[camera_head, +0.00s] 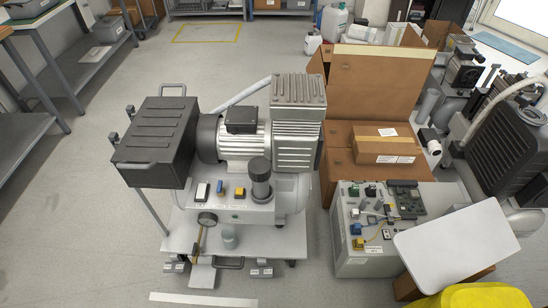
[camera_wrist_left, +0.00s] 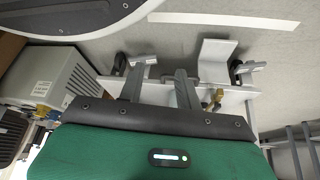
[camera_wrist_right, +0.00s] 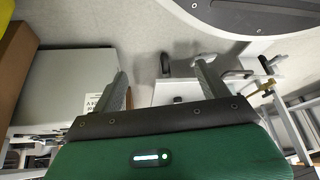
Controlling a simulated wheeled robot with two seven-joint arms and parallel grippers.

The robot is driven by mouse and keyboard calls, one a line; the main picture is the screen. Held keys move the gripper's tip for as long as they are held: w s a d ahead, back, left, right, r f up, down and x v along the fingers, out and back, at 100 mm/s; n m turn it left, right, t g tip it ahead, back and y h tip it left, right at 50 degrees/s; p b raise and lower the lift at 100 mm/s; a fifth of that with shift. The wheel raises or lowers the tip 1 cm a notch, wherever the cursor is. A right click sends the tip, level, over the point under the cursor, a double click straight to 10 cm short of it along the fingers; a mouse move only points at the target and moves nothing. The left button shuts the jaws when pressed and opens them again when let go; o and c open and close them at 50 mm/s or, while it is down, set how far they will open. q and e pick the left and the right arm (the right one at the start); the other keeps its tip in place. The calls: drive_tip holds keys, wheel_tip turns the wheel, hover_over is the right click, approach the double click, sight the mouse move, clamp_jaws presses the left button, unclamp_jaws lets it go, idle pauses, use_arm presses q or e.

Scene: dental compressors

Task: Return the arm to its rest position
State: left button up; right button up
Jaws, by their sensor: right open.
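Neither of my grippers shows in the head view. My left gripper (camera_wrist_left: 158,82) shows in the left wrist view, its two dark fingers apart and nothing held between them. Beyond it are the compressor's white base plate (camera_wrist_left: 160,93) and a bent white pedal-like plate (camera_wrist_left: 213,62). My right gripper (camera_wrist_right: 163,82) shows in the right wrist view, its fingers spread wider and empty.
A grey control box (camera_head: 365,240) and cardboard boxes (camera_head: 380,90) stand right of the compressor. A white panel (camera_head: 455,243) and a yellow bin (camera_head: 480,297) are at the front right. Shelving (camera_head: 75,75) lines the left. Floor left of the compressor is clear.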

use_arm(q)
drive_tip(key=s+a+f+g+y+p, duration=0.1)
drive_tip(key=s+a+p, duration=0.3)
drive_tip(key=s, duration=0.4)
drive_tip(key=s+a+f+g+p, duration=0.2)
drive_tip(key=s+a+g+p, duration=0.1)
drive_tip(key=s, duration=0.6)
drive_tip(key=shift+s+a+f+y+p, duration=0.2)
drive_tip(key=shift+a+f+y+p, duration=0.3)
drive_tip(key=shift+p, duration=0.45)
use_arm(e)
drive_tip(key=s+d+f+g+h, duration=0.1)
drive_tip(key=s+d, duration=0.3)
drive_tip(key=s, duration=0.4)
drive_tip(key=s+d+f+g, duration=0.2)
drive_tip(key=s+d+g, duration=0.1)
drive_tip(key=s, duration=0.6)
drive_tip(key=shift+s+d+f+h, duration=0.2)
drive_tip(key=shift+d+f+h, duration=0.2)
drive_tip(key=shift+d, duration=0.15)
use_arm(q)
drive_tip(key=shift+r, duration=0.1)
